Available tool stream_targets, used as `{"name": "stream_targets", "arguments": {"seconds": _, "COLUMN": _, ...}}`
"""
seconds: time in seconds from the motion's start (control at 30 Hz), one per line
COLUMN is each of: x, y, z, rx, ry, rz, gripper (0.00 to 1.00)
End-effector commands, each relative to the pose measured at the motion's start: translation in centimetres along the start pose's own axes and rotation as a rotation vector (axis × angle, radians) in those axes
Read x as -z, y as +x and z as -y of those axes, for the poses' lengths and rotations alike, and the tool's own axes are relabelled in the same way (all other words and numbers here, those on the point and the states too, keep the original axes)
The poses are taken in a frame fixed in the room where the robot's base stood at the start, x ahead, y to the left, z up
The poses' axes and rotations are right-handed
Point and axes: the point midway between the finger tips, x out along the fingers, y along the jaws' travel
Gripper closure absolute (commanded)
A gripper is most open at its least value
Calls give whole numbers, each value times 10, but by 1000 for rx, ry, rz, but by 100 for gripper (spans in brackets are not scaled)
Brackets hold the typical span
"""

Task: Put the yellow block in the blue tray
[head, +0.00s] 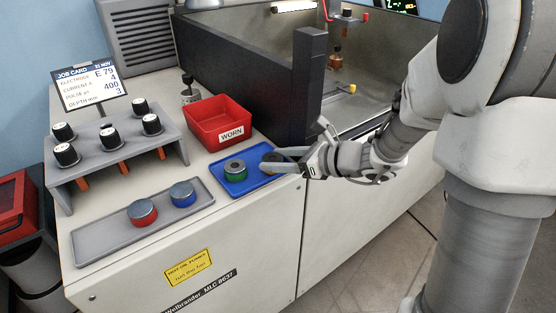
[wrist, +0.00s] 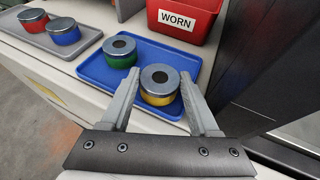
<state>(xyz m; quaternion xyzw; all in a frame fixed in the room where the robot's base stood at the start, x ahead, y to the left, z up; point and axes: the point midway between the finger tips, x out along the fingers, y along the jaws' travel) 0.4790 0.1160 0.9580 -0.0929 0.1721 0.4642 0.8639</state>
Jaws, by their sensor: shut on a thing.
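The yellow block (wrist: 160,86) is a short cylinder with a grey metal top and a dark centre hole. My gripper (wrist: 158,92) is shut on it, one finger on each side, in the wrist view. The block is over the right part of the blue tray (wrist: 95,70); I cannot tell whether it touches the tray floor. In the head view my gripper (head: 272,164) reaches in from the right over the blue tray (head: 262,183), and its fingers partly hide the block. A green block (head: 235,168) stands in the tray to the left of the yellow one.
A grey tray (head: 100,237) on the left holds a red block (head: 142,212) and a blue block (head: 183,193). A red bin marked WORN (head: 218,122) stands just behind the blue tray. A dark tank wall (head: 308,85) rises close by. An electrode rack (head: 110,150) stands at the left.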

Motion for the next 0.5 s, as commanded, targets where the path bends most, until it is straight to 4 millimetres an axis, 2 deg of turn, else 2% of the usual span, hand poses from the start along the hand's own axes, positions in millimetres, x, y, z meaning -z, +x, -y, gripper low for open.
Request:
{"name": "stream_targets", "arguments": {"seconds": 0.2, "x": 1, "y": 1, "z": 0, "rx": 0, "ry": -1, "rz": 3, "gripper": 100}}
{"name": "stream_targets", "arguments": {"seconds": 0.23, "x": 2, "y": 1, "z": 0, "rx": 0, "ry": 0, "rz": 0, "gripper": 37}}
{"name": "stream_targets", "arguments": {"seconds": 0.3, "x": 1, "y": 0, "z": 0, "rx": 0, "ry": 0, "rz": 0, "gripper": 26}}
{"name": "stream_targets", "arguments": {"seconds": 0.5, "x": 1, "y": 0, "z": 0, "rx": 0, "ry": 0, "rz": 1, "gripper": 26}}
